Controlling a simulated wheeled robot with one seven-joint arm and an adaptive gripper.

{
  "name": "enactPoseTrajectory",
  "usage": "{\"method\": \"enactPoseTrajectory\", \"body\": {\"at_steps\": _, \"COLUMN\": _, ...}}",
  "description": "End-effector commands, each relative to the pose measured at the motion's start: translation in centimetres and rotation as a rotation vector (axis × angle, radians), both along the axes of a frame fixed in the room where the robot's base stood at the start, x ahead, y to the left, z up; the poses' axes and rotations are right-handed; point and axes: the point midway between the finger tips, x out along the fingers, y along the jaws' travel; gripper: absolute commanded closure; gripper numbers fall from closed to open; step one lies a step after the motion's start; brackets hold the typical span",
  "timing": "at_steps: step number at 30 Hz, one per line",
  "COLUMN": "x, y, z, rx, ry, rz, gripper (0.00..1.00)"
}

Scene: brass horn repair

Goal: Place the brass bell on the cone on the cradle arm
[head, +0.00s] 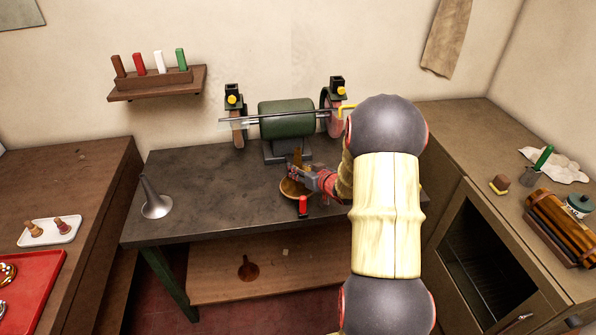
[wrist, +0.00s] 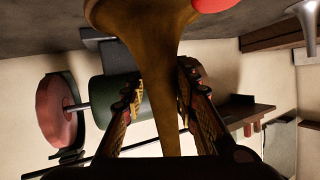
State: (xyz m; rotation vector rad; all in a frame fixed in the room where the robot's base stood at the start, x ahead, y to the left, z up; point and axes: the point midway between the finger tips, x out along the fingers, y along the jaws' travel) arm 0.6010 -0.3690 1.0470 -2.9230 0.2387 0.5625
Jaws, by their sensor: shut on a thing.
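The brass bell (head: 292,190) is at the middle of the dark workbench, flare down and narrow stem up. My gripper (head: 297,174) is shut on its stem from the right. In the wrist view the bell (wrist: 152,45) runs between the two fingers (wrist: 160,100), and its flare is cut off by the frame's edge. I cannot tell whether the flare touches the bench. I cannot make out the cone or the cradle arm in either view; my arm hides part of the bench's right side.
A grey flared horn piece (head: 156,207) stands at the bench's left. A red object (head: 303,207) is close in front of the bell. A green grinder (head: 286,118) with a long rod stands behind. The bench (head: 215,185) is clear between the horn piece and the bell.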

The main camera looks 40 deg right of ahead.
Motion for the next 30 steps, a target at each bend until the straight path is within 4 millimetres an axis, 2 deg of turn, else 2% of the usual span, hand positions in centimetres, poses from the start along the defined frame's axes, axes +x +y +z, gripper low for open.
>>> {"method": "enactPoseTrajectory", "body": {"at_steps": 9, "x": 0.03, "y": -0.04, "z": -0.13, "rx": -0.001, "ry": -0.002, "rz": 0.0, "gripper": 1.0}}
{"method": "enactPoseTrajectory", "body": {"at_steps": 10, "x": 0.01, "y": -0.03, "z": -0.1, "rx": -0.001, "ry": -0.001, "rz": -0.001, "gripper": 0.69}}
{"method": "enactPoseTrajectory", "body": {"at_steps": 18, "x": 0.0, "y": -0.02, "z": -0.07, "rx": 0.0, "ry": -0.001, "rz": 0.0, "gripper": 0.54}}
{"method": "enactPoseTrajectory", "body": {"at_steps": 30, "x": -0.14, "y": -0.03, "z": 0.36, "rx": -0.001, "ry": -0.001, "rz": -0.001, "gripper": 0.52}}
